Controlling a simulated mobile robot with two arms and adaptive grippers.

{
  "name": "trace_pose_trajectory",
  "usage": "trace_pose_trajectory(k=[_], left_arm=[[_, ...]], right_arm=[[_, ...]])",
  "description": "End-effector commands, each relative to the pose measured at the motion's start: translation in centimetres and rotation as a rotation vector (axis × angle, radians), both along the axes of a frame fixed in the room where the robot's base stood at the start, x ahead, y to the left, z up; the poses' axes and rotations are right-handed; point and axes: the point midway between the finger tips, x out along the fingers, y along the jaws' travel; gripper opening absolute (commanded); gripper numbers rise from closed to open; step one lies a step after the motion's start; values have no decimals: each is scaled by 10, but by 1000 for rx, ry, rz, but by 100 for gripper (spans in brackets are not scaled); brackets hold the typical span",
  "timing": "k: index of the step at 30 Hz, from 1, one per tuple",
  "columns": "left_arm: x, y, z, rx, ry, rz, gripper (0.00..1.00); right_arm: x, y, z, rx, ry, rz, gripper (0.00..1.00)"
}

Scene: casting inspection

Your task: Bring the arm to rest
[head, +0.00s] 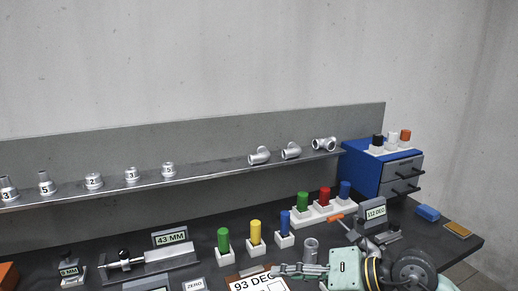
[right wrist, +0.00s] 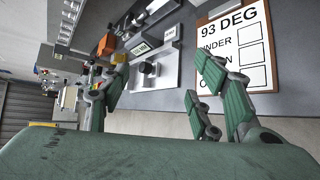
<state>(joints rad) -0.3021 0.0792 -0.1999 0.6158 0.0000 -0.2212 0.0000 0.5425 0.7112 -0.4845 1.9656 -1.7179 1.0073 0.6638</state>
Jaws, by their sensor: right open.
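My right gripper (head: 290,270) is at the bottom of the head view, low over the bench beside the 93 DEG card (head: 246,285). Its green fingers also show in the right wrist view (right wrist: 160,85), spread apart with nothing between them. The 93 DEG card (right wrist: 237,45), with check boxes on a brown board, lies beyond the right-hand fingers, which hide its lower left part. My left gripper is in neither view.
A grey pipe fitting (head: 310,250) stands just behind my right gripper. Colored pegs in white blocks (head: 255,246) stand behind it. A 112 DEG gauge (head: 376,212) and blue drawer cabinet (head: 362,170) are to the right. A shelf (head: 210,176) carries several metal fittings.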

Motion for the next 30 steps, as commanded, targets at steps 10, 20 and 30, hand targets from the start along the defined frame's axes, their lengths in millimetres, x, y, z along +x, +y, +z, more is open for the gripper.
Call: trace_pose_trajectory(k=[10, 20, 30], left_arm=[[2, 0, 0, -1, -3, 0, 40], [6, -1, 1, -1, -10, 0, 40], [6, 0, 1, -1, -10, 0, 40]], right_arm=[[-12, 3, 132, 1073, 31, -319, 57], [-3, -147, 4, 1537, 422, -1258, 57], [-135, -167, -180, 1281, 991, -2025, 57]])
